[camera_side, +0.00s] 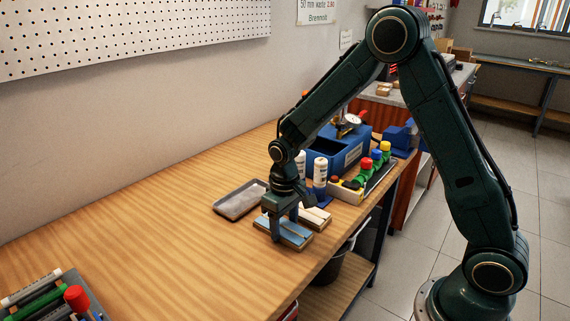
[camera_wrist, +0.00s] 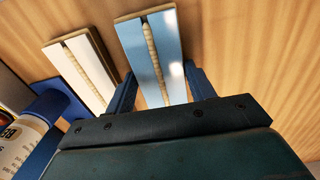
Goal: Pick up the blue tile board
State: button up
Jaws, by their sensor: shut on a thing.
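The blue tile board (camera_side: 291,237) lies on the wooden bench near its front edge in the side view. It is a light blue slab with a pale bead line along its middle, clear in the wrist view (camera_wrist: 173,52). My gripper (camera_side: 275,228) points down over it. In the wrist view my gripper (camera_wrist: 157,88) has one finger on each long side of the blue board, shut on it. The board looks flat on or very close to the bench; I cannot tell if there is a gap. Its near end is hidden by my gripper body.
A white tile board (camera_wrist: 80,72) lies beside the blue one. A grey tray (camera_side: 240,201) is to the left. White-labelled bottles (camera_side: 320,172), a blue bin (camera_side: 347,155) and coloured-capped items (camera_side: 367,166) stand behind. The bench's left middle (camera_side: 150,225) is clear.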

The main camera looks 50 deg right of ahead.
aim_at(284, 229)
jog(key=shift+r, duration=0.1)
notch_tip(284, 229, up, 20)
dwell(0.8)
jog(key=shift+w, duration=0.1)
dwell(0.5)
